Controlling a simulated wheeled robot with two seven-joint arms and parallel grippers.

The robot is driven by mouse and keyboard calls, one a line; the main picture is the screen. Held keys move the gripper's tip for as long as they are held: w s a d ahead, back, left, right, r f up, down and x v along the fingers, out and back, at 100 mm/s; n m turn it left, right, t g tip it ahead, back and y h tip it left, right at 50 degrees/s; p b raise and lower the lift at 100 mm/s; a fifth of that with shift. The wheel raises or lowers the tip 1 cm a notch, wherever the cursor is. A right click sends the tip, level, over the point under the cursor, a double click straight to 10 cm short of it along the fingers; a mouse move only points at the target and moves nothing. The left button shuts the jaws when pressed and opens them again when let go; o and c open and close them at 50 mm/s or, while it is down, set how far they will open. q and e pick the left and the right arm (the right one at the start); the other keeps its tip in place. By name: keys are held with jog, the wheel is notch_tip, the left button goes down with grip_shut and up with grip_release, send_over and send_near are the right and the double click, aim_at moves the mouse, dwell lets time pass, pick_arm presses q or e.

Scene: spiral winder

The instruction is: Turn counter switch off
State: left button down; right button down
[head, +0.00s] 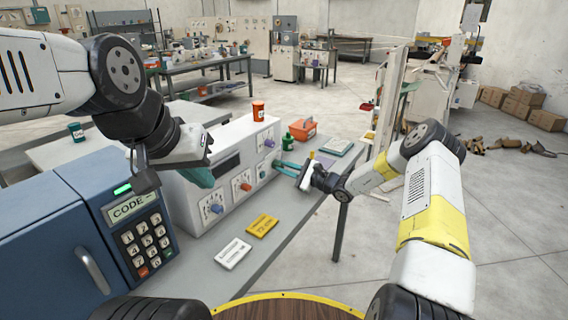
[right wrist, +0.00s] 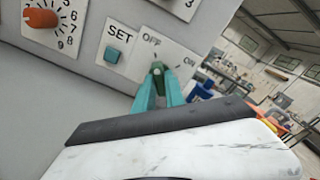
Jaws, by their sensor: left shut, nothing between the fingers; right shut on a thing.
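The counter is a light grey box (head: 196,208) on the bench, with knobs on its front. In the right wrist view its switch plate (right wrist: 182,57) carries the words OFF and ON. My right gripper (head: 278,164) is at the right end of the counter's front. Its teal fingers (right wrist: 158,76) are shut around the switch lever at the plate. The fingers hide most of the lever, so I cannot tell its exact position. My left gripper (head: 205,180) is shut and empty, above the left part of the counter.
A blue keypad box (head: 75,220) with a CODE display stands at the left. Yellow (head: 262,226) and white (head: 233,253) cards lie on the bench before the counter. An orange jar (head: 258,111) is on the counter.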

dwell(0.4)
jog(key=c, duration=1.4)
grip_release()
jog(key=shift+v, duration=3.95)
